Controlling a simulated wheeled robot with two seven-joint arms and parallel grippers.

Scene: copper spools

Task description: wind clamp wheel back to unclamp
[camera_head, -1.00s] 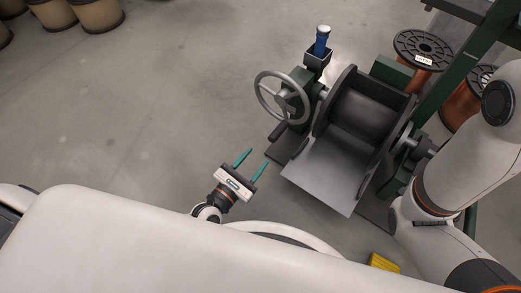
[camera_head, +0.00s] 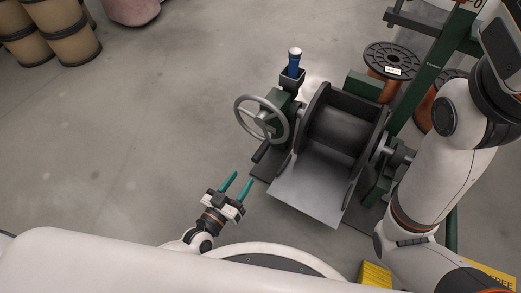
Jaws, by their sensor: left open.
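The clamp wheel (camera_head: 237,113) is a grey spoked handwheel on the left side of a dark green machine, left of its cradle (camera_head: 337,132). My left gripper (camera_head: 237,182) has two teal fingers spread apart with nothing between them. It is below the wheel in the picture, clear of it, with its fingertips pointing up and right. A dark bar (camera_head: 262,151) sticks out from the machine between the wheel and the gripper. My right arm comes down the right side, and its gripper is not in view.
A blue bottle-like item (camera_head: 294,66) stands in a holder behind the wheel. A grey plate (camera_head: 306,196) slopes from the cradle's front. Copper spools (camera_head: 391,60) stand at the back right. Drums (camera_head: 62,40) stand far left. A yellow block (camera_head: 374,274) is at the bottom. Floor left of the wheel is clear.

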